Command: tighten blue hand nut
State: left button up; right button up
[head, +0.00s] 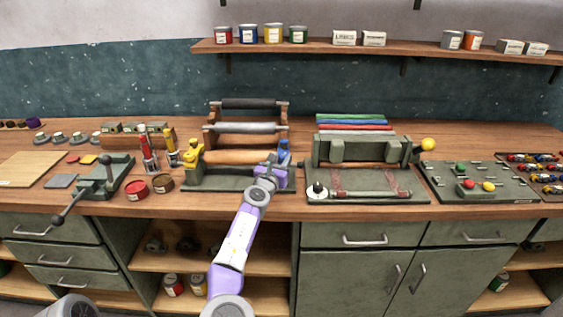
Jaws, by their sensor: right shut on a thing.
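The blue hand nut (284,147) stands upright at the right end of a roller stand (225,184) on the bench. My right gripper (284,162) is at the nut, shut on it from the front; its fingers hide the nut's lower part. A yellow hand nut (194,150) stands at the stand's left end. A wooden roller (236,157) lies between the two ends. My left gripper is not in view.
A rack of rollers (245,127) stands behind. A green press (365,153) with a yellow knob stands to the right. A shelf with tins runs above.

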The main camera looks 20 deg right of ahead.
dwell(0.4)
jog(key=o, duration=1)
jog(key=shift+o, duration=0.2)
jog(key=p+v, duration=0.1)
jog(key=v, duration=0.6)
jog(key=shift+s+a, duration=0.2)
